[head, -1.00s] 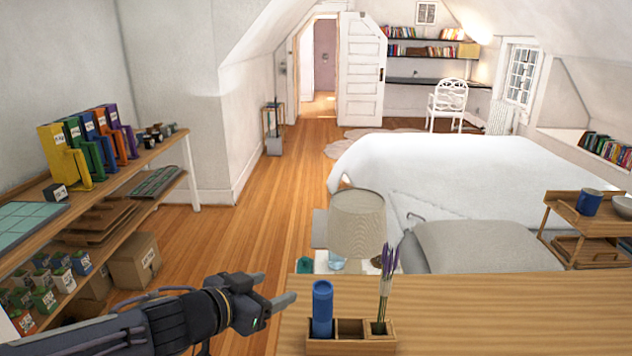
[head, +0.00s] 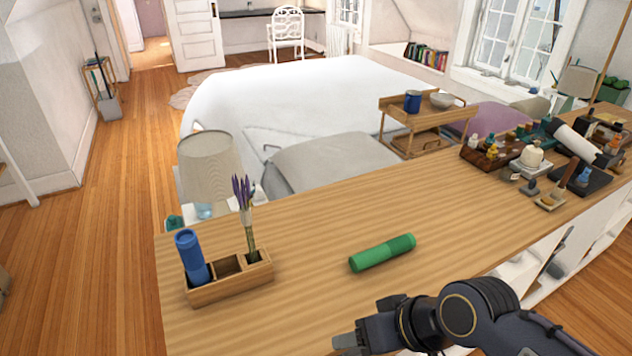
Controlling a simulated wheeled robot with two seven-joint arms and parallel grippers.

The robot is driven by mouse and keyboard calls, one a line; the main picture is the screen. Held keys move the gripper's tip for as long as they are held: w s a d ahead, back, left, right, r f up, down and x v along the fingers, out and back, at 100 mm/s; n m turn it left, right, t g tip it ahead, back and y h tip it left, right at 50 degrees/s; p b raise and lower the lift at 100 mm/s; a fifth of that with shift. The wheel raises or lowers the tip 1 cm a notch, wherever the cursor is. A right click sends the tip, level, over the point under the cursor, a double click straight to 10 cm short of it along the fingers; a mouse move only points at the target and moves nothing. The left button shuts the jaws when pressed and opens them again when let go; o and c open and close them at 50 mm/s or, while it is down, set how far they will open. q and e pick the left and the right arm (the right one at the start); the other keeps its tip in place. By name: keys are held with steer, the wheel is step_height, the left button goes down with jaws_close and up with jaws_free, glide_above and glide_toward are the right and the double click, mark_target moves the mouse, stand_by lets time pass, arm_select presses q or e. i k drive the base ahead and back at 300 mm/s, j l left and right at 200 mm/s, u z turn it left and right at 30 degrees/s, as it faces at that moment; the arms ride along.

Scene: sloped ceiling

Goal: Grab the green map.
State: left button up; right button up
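The green map (head: 383,252) is a rolled green cylinder lying on its side on the wooden tabletop (head: 320,215). It lies right of the wooden holder and nothing touches it. My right gripper (head: 345,342) comes in from the right at the bottom edge. It is nearer to me than the green map and apart from it. Its fingers are partly cut off by the frame edge, so I cannot tell their opening. My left gripper is out of view.
A wooden holder (head: 230,282) with a blue cylinder (head: 191,257) and lavender (head: 246,205) stands at the table's left end. Bottles and a dark tray (head: 580,178) crowd the far right. The tabletop around the green map is clear.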

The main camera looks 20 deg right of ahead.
mark_target(359, 262)
steer(key=k+l+z, duration=0.15)
steer(key=l+z, duration=0.15)
steer(key=z, duration=0.2)
steer(key=l+z, duration=0.45)
steer(key=k+j, duration=0.05)
steer(key=j, duration=0.05)
